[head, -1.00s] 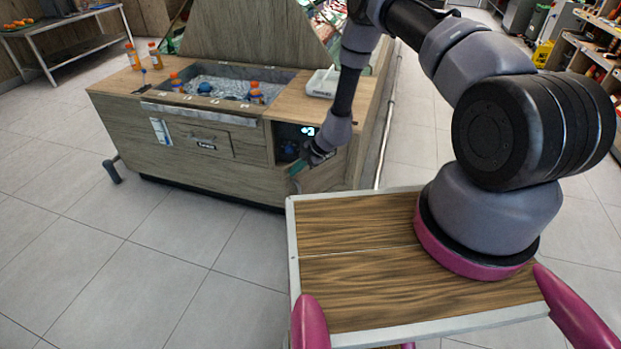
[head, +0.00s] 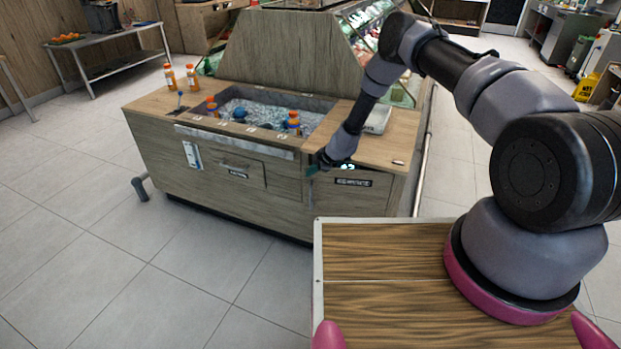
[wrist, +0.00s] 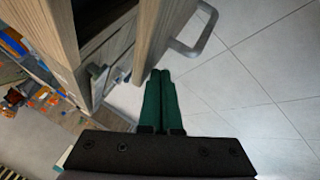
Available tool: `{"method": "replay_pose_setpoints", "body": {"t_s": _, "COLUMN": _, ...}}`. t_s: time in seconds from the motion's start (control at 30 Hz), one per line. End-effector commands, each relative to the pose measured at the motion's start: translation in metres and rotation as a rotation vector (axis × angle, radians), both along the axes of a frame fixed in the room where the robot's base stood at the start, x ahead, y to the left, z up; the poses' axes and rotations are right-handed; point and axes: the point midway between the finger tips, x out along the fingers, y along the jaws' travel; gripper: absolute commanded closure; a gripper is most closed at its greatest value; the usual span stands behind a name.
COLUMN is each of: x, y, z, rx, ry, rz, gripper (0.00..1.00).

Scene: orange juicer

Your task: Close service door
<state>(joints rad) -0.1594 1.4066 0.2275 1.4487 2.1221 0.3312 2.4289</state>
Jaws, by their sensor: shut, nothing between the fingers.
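The service door (head: 350,196) is a wooden panel with a black label, on the right of the counter's front in the head view. It covers most of its opening, with a small dark strip above it. In the wrist view the door (wrist: 157,38) stands ajar, with a dark gap between it and the cabinet's wood. A metal handle (wrist: 203,35) sticks out from its face. My gripper (wrist: 160,76) is shut and empty, its green fingers together beside the door's edge; I cannot tell if they touch it. My gripper (head: 313,170) also shows at the door's upper left.
The counter (head: 233,181) carries an ice basin with bottles, and more orange bottles (head: 181,77) stand at its back left. A white device (head: 377,119) sits on its right. A metal rail (head: 424,150) runs along its right side. The tiled floor in front is clear.

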Motion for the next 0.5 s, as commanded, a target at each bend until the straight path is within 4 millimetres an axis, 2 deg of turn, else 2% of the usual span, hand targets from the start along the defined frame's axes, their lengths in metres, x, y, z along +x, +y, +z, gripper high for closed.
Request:
{"method": "replay_pose_setpoints", "body": {"t_s": 0.23, "x": 0.027, "y": -0.004, "z": 0.0, "rx": 0.0, "ry": -0.001, "rz": -0.104, "gripper": 1.0}}
{"method": "replay_pose_setpoints", "body": {"t_s": 0.5, "x": 0.038, "y": -0.006, "z": 0.0, "rx": -0.001, "ry": 0.0, "rz": -0.142, "gripper": 1.0}}
